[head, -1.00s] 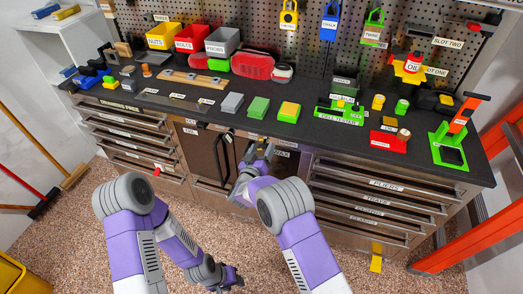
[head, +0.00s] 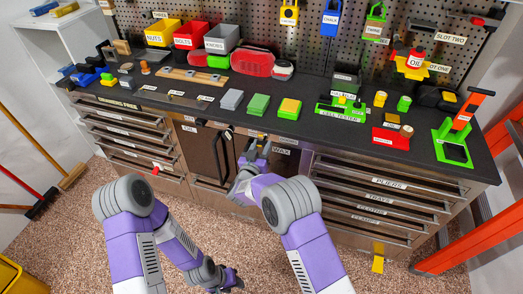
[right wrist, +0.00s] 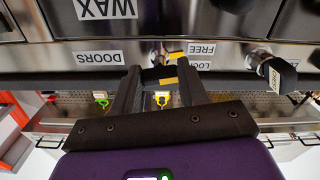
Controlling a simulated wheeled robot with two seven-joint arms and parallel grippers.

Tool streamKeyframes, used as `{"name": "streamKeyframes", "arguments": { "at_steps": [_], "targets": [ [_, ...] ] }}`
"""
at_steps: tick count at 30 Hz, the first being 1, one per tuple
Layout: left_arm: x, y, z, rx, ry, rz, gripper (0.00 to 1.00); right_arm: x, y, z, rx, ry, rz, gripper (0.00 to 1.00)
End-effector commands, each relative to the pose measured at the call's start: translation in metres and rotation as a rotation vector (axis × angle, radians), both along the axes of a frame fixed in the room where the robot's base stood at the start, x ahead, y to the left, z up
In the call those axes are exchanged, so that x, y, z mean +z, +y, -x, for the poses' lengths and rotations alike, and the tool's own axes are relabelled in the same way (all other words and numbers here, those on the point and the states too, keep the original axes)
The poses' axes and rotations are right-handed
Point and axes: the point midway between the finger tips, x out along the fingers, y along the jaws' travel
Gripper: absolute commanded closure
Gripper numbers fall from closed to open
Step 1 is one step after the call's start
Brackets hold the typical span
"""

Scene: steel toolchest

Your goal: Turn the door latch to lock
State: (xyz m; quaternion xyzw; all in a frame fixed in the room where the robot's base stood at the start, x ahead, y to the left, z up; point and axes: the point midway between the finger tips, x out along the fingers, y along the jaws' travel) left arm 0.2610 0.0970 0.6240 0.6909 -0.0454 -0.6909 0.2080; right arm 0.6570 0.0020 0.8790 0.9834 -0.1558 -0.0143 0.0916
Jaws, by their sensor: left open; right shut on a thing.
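My right gripper (head: 254,158) is at the upper edge of the cabinet doors, below the worktop. In the right wrist view, its fingers (right wrist: 160,84) are closed around a small dark latch piece (right wrist: 158,74) with yellow marks, mostly hidden between them. The picture there is upside down. Labels reading DOORS (right wrist: 100,58), FREE (right wrist: 201,48) and LOCK (right wrist: 205,8), partly cut off, sit around the latch. The WAX door (head: 283,165) is right of the gripper and looks shut. My left gripper (head: 229,282) is open, low above the floor, away from the cabinet.
A dark knob (right wrist: 283,75) with a tag stands beside the latch in the right wrist view. Drawers (head: 385,198) flank the doors, and a dark handle (head: 219,158) stands on the left door. The worktop (head: 315,140) above holds bins and blocks. Orange rails (head: 455,250) stand at the right.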

Motion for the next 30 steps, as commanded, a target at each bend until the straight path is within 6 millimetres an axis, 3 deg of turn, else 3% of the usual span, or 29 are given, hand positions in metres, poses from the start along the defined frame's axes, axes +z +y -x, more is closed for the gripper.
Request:
{"name": "streamKeyframes", "arguments": {
  "at_steps": [15, 30],
  "targets": [
    [-0.05, 0.0, 0.0, 0.0, 0.0, 0.0, 0.57, -0.004, 0.0, 0.0, -0.001, -0.135, -0.42, 0.88],
    [-0.067, 0.0, 0.0, 0.0, 0.0, 0.0, 0.57, -0.002, 0.001, 0.0, 0.0, -0.191, -0.598, 0.88]
  ]
}}
